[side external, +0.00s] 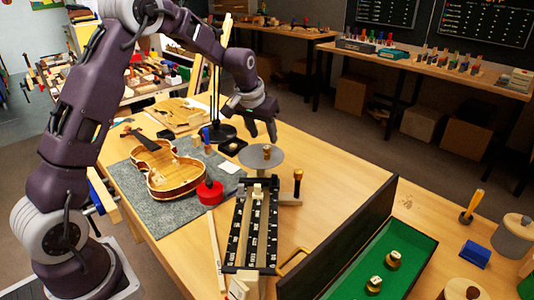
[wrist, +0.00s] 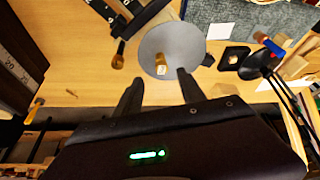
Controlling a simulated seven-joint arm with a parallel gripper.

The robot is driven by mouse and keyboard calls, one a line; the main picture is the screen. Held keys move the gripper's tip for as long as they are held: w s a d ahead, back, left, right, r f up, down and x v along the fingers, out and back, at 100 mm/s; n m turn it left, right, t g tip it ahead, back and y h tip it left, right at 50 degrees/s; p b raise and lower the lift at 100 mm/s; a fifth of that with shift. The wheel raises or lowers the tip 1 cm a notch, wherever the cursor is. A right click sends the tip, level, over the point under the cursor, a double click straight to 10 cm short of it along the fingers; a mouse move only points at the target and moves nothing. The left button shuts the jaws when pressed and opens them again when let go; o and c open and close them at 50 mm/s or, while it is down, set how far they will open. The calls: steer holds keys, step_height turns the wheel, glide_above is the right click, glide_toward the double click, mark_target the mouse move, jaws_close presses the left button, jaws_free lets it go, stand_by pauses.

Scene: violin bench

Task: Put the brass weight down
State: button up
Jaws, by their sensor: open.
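A small brass weight (side external: 267,152) stands on a round grey plate (side external: 252,161). It also shows in the wrist view (wrist: 161,66), on the near part of the plate (wrist: 180,40). My gripper (side external: 262,133) is open just above the plate. In the wrist view its two fingers (wrist: 158,84) are apart, with the weight ahead of their gap and nothing between them. Two more brass weights, one farther back (side external: 394,259) and one nearer (side external: 374,285), stand in a green-lined case (side external: 415,240) at the right.
A violin (side external: 165,170) lies on a grey mat (side external: 205,222) at the left. A black lamp base (side external: 218,133) stands behind. The case's raised lid (side external: 345,240) forms a wall.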

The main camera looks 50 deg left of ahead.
mark_target(267, 147)
steer(key=x, duration=0.7)
steer(key=shift+w+a+f, duration=0.2)
steer(key=shift+a+f, duration=0.05)
steer(key=shift+f, duration=0.05)
jaws_close()
